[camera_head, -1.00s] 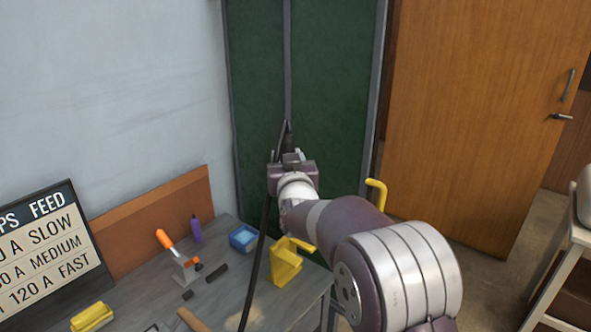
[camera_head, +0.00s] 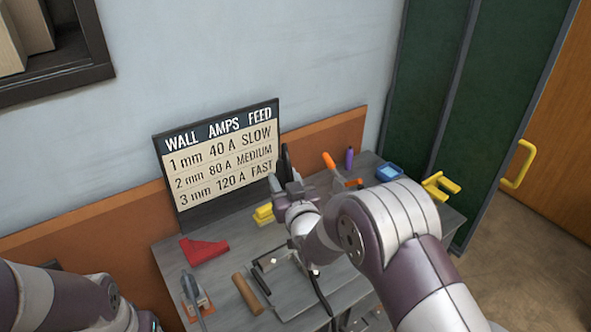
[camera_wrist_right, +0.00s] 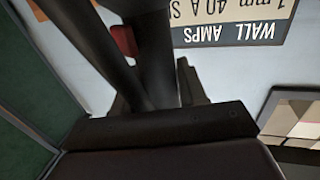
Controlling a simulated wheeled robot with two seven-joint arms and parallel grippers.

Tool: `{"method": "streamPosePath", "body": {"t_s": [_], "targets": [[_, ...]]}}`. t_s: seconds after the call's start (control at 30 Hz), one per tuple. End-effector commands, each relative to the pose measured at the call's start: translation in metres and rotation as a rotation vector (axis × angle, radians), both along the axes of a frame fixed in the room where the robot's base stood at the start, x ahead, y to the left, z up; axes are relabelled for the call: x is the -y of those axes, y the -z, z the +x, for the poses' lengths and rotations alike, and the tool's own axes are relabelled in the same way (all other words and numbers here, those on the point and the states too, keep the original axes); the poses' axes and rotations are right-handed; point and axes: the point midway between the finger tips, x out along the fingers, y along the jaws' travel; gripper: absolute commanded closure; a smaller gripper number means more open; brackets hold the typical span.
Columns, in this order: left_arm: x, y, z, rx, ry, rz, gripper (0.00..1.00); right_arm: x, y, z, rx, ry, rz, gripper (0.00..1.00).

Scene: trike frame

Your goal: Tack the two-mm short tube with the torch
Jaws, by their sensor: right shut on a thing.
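My right gripper (camera_head: 292,190) is shut on the dark torch (camera_head: 284,163), held above the bench in front of the lower right part of the sign. In the right wrist view the torch (camera_wrist_right: 152,55) fills the space between my fingers as a blurred dark shape. Its black cable (camera_head: 318,290) hangs down over the bench. I cannot pick out the two-mm short tube; small parts lie on a dark plate (camera_head: 285,285) below my right arm, too small to name. My left arm shows at the bottom left, but its gripper is out of view.
The sign (camera_head: 218,155) lists wall, amps and feed. On the grey bench (camera_head: 225,268) are a red angled block (camera_head: 204,250), a wooden handle (camera_head: 246,294), a metal clamp (camera_head: 196,297), yellow blocks (camera_head: 264,213), an orange-handled tool (camera_head: 333,164) and a blue tray (camera_head: 389,172).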

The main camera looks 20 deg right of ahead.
Motion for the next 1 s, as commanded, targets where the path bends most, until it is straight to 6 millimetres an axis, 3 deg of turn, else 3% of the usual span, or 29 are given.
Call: {"method": "streamPosePath", "body": {"t_s": [0.17, 0.63, 1.0], "targets": [[0.000, 0.004, 0.000, 0.000, 0.000, 0.000, 0.35, -0.002, -0.007, 0.000, 0.005, -0.008, -0.001, 0.89], [0.000, 0.040, 0.000, 0.000, 0.000, 0.000, 0.35, -0.001, 0.044, 0.001, 0.005, -0.007, -0.002, 0.89], [0.000, 0.040, 0.000, 0.000, 0.000, 0.000, 0.35, -0.001, 0.046, 0.001, 0.005, -0.007, -0.002, 0.89]]}}
